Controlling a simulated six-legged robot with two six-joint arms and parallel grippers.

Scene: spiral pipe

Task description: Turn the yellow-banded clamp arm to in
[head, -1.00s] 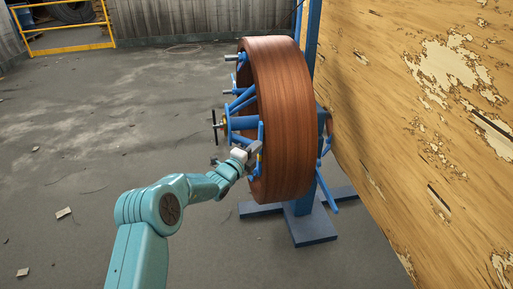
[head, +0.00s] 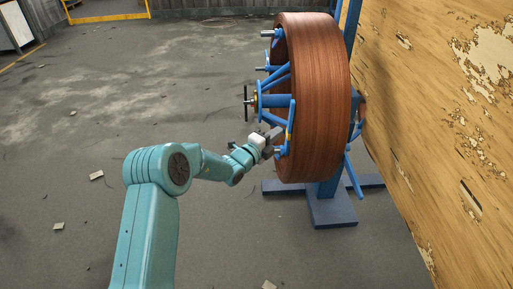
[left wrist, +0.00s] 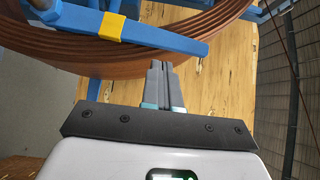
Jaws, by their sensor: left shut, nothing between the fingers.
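The yellow-banded clamp arm is a blue bar (head: 291,122) on the near side of the brown coil (head: 318,100) in the head view. In the left wrist view the clamp arm (left wrist: 160,36) runs across the upper part, with its yellow band (left wrist: 109,27) left of centre and the coil (left wrist: 60,48) behind it. My left gripper (head: 274,133) is beside the clamp arm's lower part. In the left wrist view its fingers (left wrist: 162,68) are together and empty, just below the bar. I cannot tell whether they touch it. My right gripper is not in view.
The coil hangs on a blue stand with a foot (head: 330,208) on the floor. A dark handwheel (head: 246,103) sticks out left of the hub. A wooden wall (head: 430,110) with peeling patches stands close on the right. Open floor (head: 130,90) lies to the left.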

